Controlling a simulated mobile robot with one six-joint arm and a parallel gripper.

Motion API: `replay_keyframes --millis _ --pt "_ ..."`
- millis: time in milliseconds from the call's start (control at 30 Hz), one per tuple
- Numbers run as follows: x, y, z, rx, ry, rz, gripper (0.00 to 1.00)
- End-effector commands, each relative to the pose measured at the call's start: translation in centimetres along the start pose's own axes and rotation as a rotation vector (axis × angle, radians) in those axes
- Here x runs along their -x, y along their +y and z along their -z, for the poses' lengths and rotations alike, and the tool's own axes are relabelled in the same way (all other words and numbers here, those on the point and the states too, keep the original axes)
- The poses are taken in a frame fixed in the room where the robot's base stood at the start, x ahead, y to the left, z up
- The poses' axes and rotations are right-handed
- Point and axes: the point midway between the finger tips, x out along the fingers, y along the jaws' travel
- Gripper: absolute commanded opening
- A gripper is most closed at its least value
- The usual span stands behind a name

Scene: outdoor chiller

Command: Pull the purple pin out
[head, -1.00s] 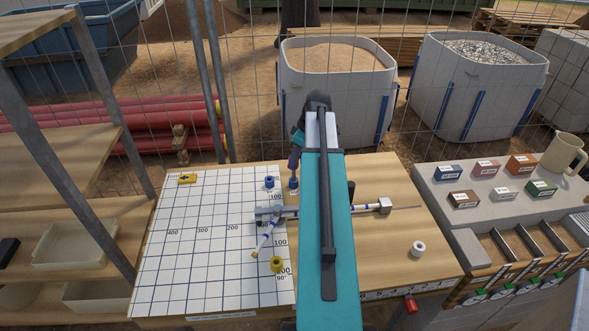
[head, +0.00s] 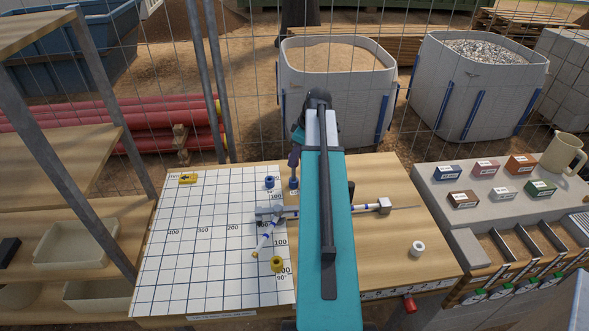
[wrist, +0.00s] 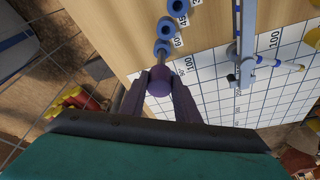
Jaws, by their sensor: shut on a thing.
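The purple pin has a round purple head (wrist: 158,80) and a short metal shank, seen in the wrist view. My gripper (wrist: 159,84) is shut on the head, one finger on each side. The shank points at a blue collar (wrist: 162,50) on the wooden board. How deep the shank sits in the collar cannot be told. In the head view my gripper (head: 294,161) shows small beside my teal arm, above a blue collar (head: 293,183); the pin is too small to make out there.
A rod with a hinged blue-and-white arm (head: 266,236) lies across the gridded white board (head: 205,255). Another blue collar (head: 270,182), a yellow collar (head: 277,264) and a white collar (head: 417,247) stand nearby. Wire fencing runs behind the table. Small coloured boxes (head: 487,168) stand at right.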

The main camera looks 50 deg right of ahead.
Motion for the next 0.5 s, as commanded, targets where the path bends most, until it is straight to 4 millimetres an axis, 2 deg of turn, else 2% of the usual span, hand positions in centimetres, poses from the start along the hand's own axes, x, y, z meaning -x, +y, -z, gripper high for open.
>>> replay_keyframes --millis 500 --pt "2.5 0.0 0.8 -0.001 0.001 -0.001 0.0"
